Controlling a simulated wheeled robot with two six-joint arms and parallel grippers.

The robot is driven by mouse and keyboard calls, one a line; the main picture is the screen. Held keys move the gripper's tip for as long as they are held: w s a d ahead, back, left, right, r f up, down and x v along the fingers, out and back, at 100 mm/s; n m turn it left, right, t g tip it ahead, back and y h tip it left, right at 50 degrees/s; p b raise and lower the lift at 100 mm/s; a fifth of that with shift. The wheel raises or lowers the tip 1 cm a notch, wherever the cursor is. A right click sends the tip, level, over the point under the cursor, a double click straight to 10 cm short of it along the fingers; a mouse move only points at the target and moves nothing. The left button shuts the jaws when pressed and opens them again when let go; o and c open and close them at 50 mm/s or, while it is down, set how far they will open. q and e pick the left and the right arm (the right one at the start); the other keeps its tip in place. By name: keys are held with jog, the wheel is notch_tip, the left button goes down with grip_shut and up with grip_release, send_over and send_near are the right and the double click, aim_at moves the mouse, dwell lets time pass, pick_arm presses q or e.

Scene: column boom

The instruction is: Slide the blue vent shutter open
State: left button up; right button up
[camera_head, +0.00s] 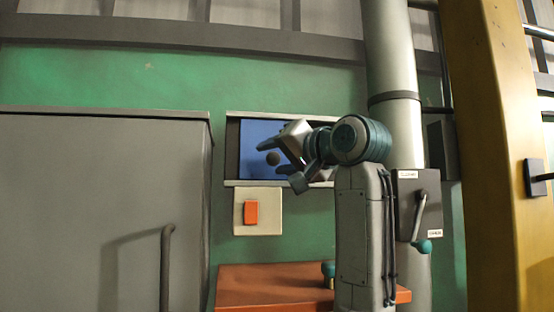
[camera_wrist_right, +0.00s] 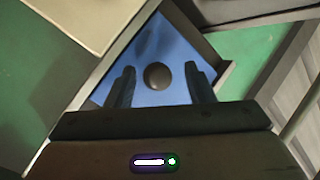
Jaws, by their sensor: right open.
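The blue vent shutter (camera_head: 257,132) sits in a grey frame on the green wall in the head view, with a dark strip at its left end. A round dark knob (camera_head: 273,158) stands out from it. My right gripper (camera_head: 278,164) is open in front of the shutter, and my arm hides the shutter's right part. In the right wrist view the blue shutter (camera_wrist_right: 147,88) and the knob (camera_wrist_right: 157,76) show between the two fingers of my gripper (camera_wrist_right: 160,85). I cannot tell whether a finger touches the knob. My left gripper is not in view.
Below the shutter is a cream plate with an orange switch (camera_head: 251,212). A grey cabinet (camera_head: 100,210) stands at left. An orange-red surface (camera_head: 260,285) lies below. A lever box (camera_head: 417,205) and a yellow post (camera_head: 490,150) are at right.

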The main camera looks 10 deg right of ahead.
jog(key=b+v, duration=0.5)
jog(key=v, duration=0.5)
jog(key=shift+s+d+b, duration=0.25)
jog(key=shift+b, duration=0.15)
